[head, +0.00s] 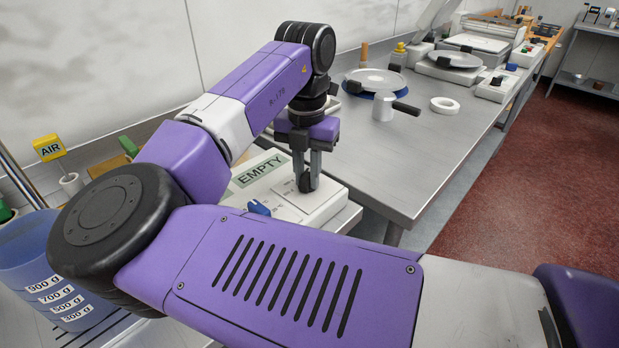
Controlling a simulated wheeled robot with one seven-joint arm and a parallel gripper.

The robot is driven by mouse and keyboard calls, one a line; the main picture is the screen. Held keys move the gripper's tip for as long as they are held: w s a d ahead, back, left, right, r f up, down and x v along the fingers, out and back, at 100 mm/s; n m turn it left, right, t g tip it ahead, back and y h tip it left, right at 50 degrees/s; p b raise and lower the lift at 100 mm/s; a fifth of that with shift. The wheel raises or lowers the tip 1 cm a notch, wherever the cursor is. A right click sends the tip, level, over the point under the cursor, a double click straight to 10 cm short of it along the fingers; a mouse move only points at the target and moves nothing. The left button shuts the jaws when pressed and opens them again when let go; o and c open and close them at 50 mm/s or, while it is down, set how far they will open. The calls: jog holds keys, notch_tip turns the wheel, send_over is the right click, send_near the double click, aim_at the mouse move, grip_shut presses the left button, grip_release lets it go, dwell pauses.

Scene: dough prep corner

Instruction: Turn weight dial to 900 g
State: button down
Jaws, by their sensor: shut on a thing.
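A white control box (323,207) stands on the left bench, with a sign or display reading EMPTY (259,170) on its top. My gripper (306,178) points straight down over the right part of this box. Its fingers are shut on a small dark dial (306,186) on the panel. The fingers hide much of the dial, and I cannot read its pointer or any scale around it. A blue knob or lever (259,208) sits on the same box, to the left of my gripper and apart from it.
A blue tub (30,250) with gram labels stands at the far left, near a yellow AIR tag (49,148). The steel table (436,160) behind carries a round plate (376,80), a dark-handled pot (383,108) and a white ring (444,105). Red floor (560,200) is clear at right.

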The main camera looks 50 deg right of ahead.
aim_at(307, 174)
jog(key=b, duration=0.5)
jog(key=shift+w+a, duration=0.1)
jog(key=shift+w, duration=0.15)
jog(key=shift+r+b, duration=0.1)
jog(key=shift+b, duration=0.3)
jog(key=shift+s, duration=0.1)
jog(key=c, duration=1.3)
grip_release()
jog(key=shift+o, duration=0.3)
jog(key=shift+s, duration=0.1)
notch_tip(307, 174, up, 6)
jog(key=p, duration=0.6)
